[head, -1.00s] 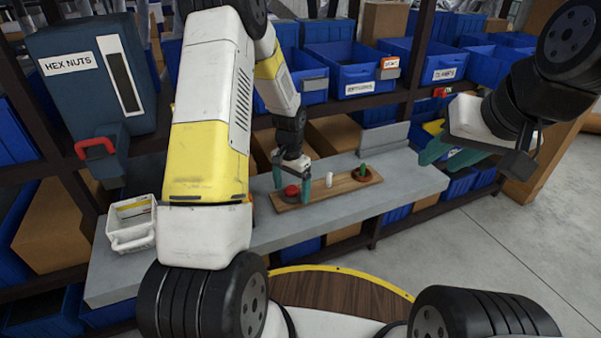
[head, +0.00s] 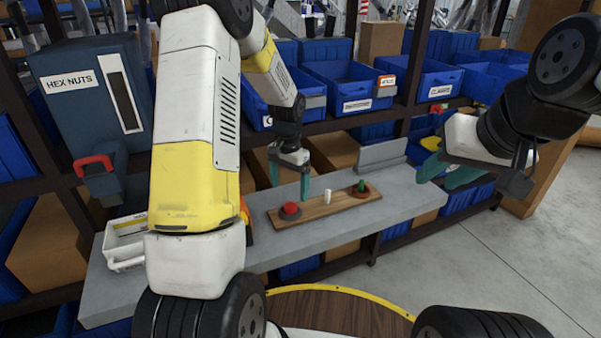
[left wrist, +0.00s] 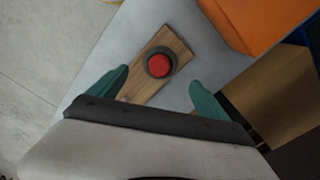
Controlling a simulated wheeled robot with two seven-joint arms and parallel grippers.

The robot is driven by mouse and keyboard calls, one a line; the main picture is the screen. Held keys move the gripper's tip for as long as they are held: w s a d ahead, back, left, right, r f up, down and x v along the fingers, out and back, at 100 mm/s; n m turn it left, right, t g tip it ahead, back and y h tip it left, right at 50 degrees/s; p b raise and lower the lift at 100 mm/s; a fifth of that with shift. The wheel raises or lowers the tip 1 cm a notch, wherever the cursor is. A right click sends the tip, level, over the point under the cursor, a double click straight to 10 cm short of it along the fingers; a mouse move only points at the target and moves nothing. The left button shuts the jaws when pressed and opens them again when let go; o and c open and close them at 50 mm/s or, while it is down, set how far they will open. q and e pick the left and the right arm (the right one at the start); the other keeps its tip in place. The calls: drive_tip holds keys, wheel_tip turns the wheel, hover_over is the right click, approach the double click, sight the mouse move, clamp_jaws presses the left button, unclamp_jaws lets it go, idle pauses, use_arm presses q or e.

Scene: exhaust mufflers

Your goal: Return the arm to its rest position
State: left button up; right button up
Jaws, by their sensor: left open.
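My left gripper (head: 290,190) is open and empty, its teal fingers pointing down above the wooden board (head: 335,206) on the grey shelf. The red button (head: 290,209) on a dark round base sits at the board's left end, just below the fingers and apart from them. In the left wrist view the red button (left wrist: 158,65) shows between and beyond the two fingertips (left wrist: 158,78). My right gripper (head: 447,172) hangs at the right, its teal fingers spread and nothing seen between them.
A white peg (head: 327,196) and a green piece on a brown ring (head: 361,189) stand on the board. A white basket (head: 124,250) and a hex nuts dispenser (head: 100,110) are at left. Blue bins (head: 350,88) line the shelf behind. An orange thing (left wrist: 262,20) lies near the left gripper.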

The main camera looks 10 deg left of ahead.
use_arm(q)
drive_tip(key=s+r+n+t, duration=0.1)
drive_tip(key=s+r+t, duration=0.1)
drive_tip(key=s+r, duration=0.5)
drive_tip(key=s+r+n+t, duration=0.1)
drive_tip(key=s+r, duration=0.2)
drive_tip(key=r, duration=0.8)
drive_tip(key=s+d+r+n+t+h, duration=0.1)
drive_tip(key=s+r, duration=0.2)
drive_tip(key=s, duration=0.4)
drive_tip(key=s+d+r+n+t+h, duration=0.1)
drive_tip(key=s+r+t, duration=0.1)
drive_tip(key=s, duration=0.5)
drive_tip(key=shift+d+r+n, duration=0.15)
drive_tip(key=shift+r+n, duration=0.15)
drive_tip(key=shift+r, duration=0.45)
